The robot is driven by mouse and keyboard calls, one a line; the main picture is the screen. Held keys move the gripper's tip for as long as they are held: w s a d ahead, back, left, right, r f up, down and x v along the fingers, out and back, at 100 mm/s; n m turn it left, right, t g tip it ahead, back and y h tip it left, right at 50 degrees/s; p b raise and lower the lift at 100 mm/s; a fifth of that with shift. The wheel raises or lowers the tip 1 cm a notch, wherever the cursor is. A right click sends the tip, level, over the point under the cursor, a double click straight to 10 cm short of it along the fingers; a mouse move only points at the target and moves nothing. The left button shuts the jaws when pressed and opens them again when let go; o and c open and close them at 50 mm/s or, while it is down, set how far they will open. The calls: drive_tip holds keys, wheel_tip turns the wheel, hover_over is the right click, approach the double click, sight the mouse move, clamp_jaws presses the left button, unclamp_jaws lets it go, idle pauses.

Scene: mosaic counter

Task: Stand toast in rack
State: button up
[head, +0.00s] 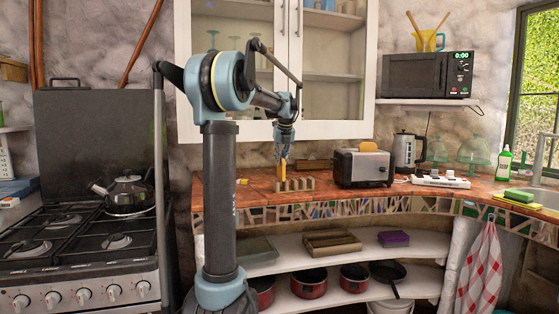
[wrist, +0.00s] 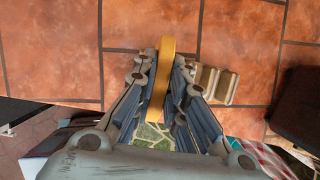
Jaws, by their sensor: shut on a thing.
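My gripper (head: 284,146) points down over the counter and is shut on a slice of toast (wrist: 158,85). The toast is golden and held on edge between the two fingers; it also shows below the fingers in the head view (head: 283,168). The toast rack (head: 295,185) is a low, pale, slotted block on the counter. In the wrist view the rack (wrist: 226,86) lies just right of the toast, partly hidden by the right finger. In the head view the toast's lower end overlaps the rack's left part; I cannot tell whether they touch.
A toaster (head: 347,168) stands right of the rack, with a yellow slice (head: 369,147) showing at its top. A kettle (head: 405,150) is behind it. A small yellow thing (head: 243,181) lies left of the rack.

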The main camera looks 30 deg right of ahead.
drive_tip(key=shift+f, duration=1.55)
drive_tip(key=o, duration=0.5)
idle(0.5)
drive_tip(key=o, duration=0.5)
drive_tip(key=v, duration=1.2)
